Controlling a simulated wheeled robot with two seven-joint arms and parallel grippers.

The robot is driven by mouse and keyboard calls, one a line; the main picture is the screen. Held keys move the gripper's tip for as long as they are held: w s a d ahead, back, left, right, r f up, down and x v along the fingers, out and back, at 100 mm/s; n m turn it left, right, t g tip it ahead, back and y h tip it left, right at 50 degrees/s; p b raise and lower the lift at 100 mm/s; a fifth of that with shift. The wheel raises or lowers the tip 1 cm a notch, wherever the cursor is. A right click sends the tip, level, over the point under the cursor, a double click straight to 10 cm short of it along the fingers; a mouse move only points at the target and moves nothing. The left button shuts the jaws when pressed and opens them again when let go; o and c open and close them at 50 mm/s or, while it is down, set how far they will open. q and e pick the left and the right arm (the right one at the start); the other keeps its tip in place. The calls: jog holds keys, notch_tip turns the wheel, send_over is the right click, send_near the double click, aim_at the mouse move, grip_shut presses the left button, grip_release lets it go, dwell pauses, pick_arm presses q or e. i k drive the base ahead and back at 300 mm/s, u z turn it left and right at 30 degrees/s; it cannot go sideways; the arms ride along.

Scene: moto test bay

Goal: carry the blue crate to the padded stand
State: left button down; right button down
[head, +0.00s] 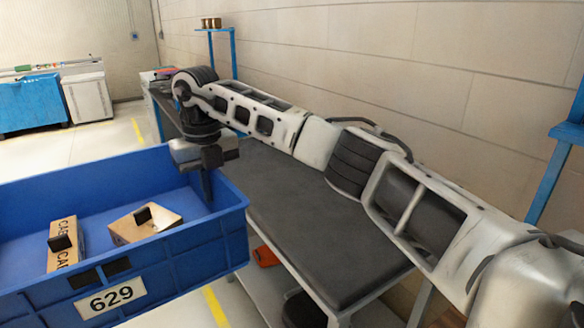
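The blue crate (205,258) fills the lower left of the head view, with its left end cut off by the picture edge. It carries a white label reading 629. My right gripper (208,180) is at its right wall near the far corner. One dark finger reaches down inside the rim; the other is hidden behind the wall. The gripper looks shut on this wall. My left gripper is out of view. A long bench with a dark, pad-like top (300,225) stands right of the crate, under my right arm; I cannot tell whether it is the padded stand.
Two cardboard boxes, a left one (66,245) and a right one (145,223), lie inside the crate. An orange item (264,256) sits below the bench top. A wall runs along the right. Open floor (95,142) with yellow lines lies beyond the crate. A blue cabinet (30,104) stands far left.

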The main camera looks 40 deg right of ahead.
aim_at(277, 170)
jog(key=i, duration=3.25)
jog(key=z, duration=3.1)
